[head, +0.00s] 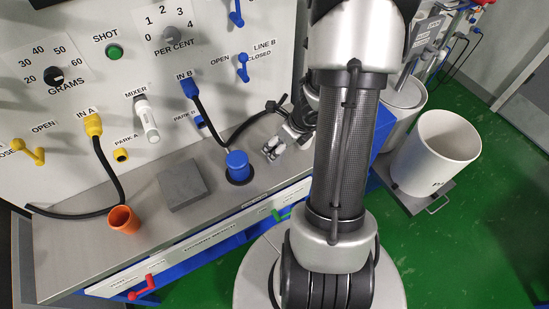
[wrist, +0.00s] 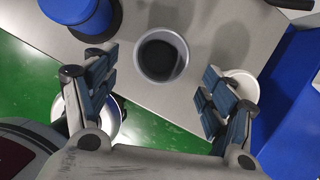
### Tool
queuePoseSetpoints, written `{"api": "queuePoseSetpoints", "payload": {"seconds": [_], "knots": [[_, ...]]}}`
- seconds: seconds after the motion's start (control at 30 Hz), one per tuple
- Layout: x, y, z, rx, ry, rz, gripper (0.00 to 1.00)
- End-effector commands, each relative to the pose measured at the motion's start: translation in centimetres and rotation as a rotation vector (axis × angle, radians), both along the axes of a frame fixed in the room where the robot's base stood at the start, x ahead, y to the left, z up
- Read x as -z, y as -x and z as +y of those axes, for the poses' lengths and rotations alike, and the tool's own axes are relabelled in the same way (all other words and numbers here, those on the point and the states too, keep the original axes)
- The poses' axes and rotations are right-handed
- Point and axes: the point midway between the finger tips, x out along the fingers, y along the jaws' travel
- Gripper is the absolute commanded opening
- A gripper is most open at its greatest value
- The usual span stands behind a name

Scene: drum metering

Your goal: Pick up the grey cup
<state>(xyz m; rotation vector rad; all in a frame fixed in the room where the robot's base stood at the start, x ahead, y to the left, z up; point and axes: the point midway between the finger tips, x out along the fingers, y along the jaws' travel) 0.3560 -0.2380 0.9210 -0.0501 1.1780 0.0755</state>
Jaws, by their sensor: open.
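The grey cup (wrist: 162,55) stands on the grey bench top in the wrist view, its round rim and dark inside seen from above. My gripper (wrist: 159,78) is open and empty, with one finger pad to the left and one to the right of the cup, both apart from it. The cup sits slightly beyond the line between the fingertips. In the head view my gripper (head: 285,138) is over the bench at the right of the panel, and my arm covers part of that area. I cannot make out the grey cup there.
A blue cylinder (head: 237,167) stands on the bench left of my gripper. A grey block (head: 182,185) and an orange cup (head: 123,220) are farther left. A black hose (head: 252,122) runs close behind my gripper. A white bin (head: 433,150) stands beyond the bench at right.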

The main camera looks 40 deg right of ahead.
Motion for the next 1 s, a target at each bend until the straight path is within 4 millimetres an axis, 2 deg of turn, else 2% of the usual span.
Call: {"api": "queuePoseSetpoints", "payload": {"seconds": [0.03,0.27,0.57,0.83,1.0], "knots": [[0.7,-0.2,0.1,-0.002,0.000,0.000,0.77],[1.6,-0.8,0.1,-0.002,0.000,0.000,0.77],[5.5,-2.6,0.1,-0.004,-0.001,0.000,0.77],[5.5,-2.8,0.1,-0.003,0.000,-0.001,0.76],[5.5,-2.8,0.1,-0.003,0.000,0.000,0.65]]}}
